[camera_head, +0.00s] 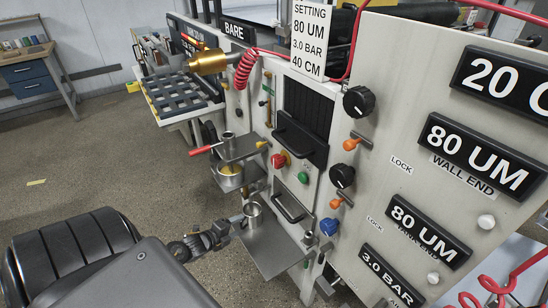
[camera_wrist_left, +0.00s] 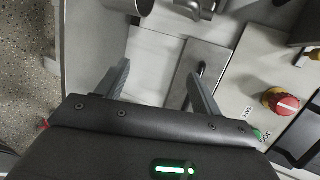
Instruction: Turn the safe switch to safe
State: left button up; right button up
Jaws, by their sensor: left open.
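My left gripper (camera_head: 232,224) comes in from the lower left, beside the metal shelf and its metal cup (camera_head: 253,213). In the left wrist view its two fingers (camera_wrist_left: 157,80) are spread, with nothing held between them. A small dark lever-like part (camera_wrist_left: 200,70) shows close to the right finger; I cannot tell whether it is the safe switch. A small label (camera_wrist_left: 247,113), apparently reading SAFE, lies right of that finger. Near it are a green button (camera_wrist_left: 257,134) and a red button (camera_wrist_left: 280,100). The switch's setting cannot be read. My right gripper is not in view.
The metal shelf (camera_head: 275,255) juts out from the machine panel. A red-handled clamp (camera_head: 203,149) stands above it. Black pull handles (camera_head: 290,207), black knobs (camera_head: 342,176) and orange levers (camera_head: 351,144) stick out of the panel. Open floor (camera_head: 95,165) lies to the left.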

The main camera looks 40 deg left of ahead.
pick_arm(q)
jog(key=w+r+m+t+h, duration=0.1)
jog(key=w+r+m, duration=0.2)
jog(key=r, duration=0.5)
jog(key=w+r+m+t+h, duration=0.2)
jog(key=r+m, duration=0.2)
jog(key=r, duration=0.4)
jog(key=m+h+p, duration=0.1)
jog(key=m+h, duration=0.1)
jog(key=m, duration=0.3)
send_near(273, 162)
jog(key=shift+t, duration=0.4)
jog(key=p+x, duration=0.1)
jog(key=x, duration=0.2)
jog(key=p+x, duration=0.1)
jog(key=x, duration=0.2)
jog(key=p+x, duration=0.1)
jog(key=x, duration=0.2)
jog(key=shift+w+d+f, duration=0.2)
jog(key=shift+w+f, duration=0.05)
jog(key=shift+f, duration=0.05)
jog(key=shift+w+d, duration=0.15)
jog(key=shift+w, duration=0.25)
jog(key=c, duration=1)
